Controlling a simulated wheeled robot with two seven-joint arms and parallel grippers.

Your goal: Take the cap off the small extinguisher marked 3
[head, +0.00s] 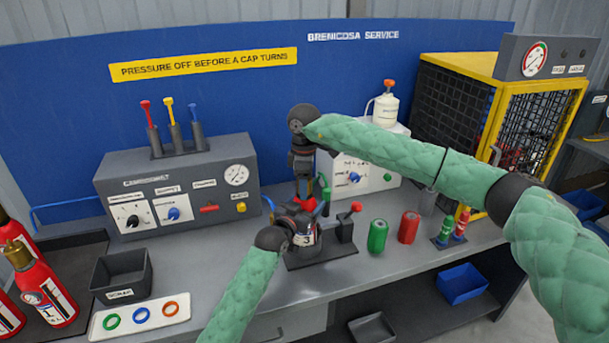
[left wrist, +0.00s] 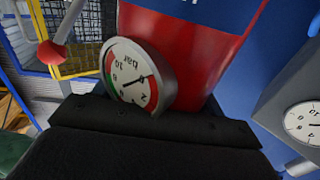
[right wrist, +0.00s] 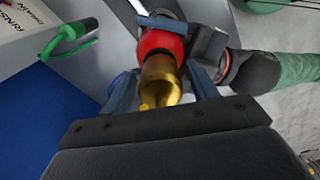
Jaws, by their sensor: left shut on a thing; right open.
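The small extinguisher marked 3 (head: 304,239) stands on a dark fixture on the bench in the head view. Its red body (left wrist: 215,50) and round pressure gauge (left wrist: 138,77) fill much of the left wrist view. My left gripper (head: 290,229) is shut on the extinguisher from the left; its fingertips are largely hidden. My right gripper (head: 308,200) points down from above, open. In the right wrist view its blue fingers stand either side of the brass cap (right wrist: 159,80), with the red top (right wrist: 160,42) beyond. I cannot tell whether either finger touches the cap.
The dark fixture (head: 325,252) has a red-knobbed lever (head: 356,207). A green cylinder (head: 377,236) and a red cylinder (head: 408,227) stand to its right. A black bin (head: 121,274) and a tray of coloured rings (head: 105,325) lie left. A grey control box (head: 180,190) stands behind.

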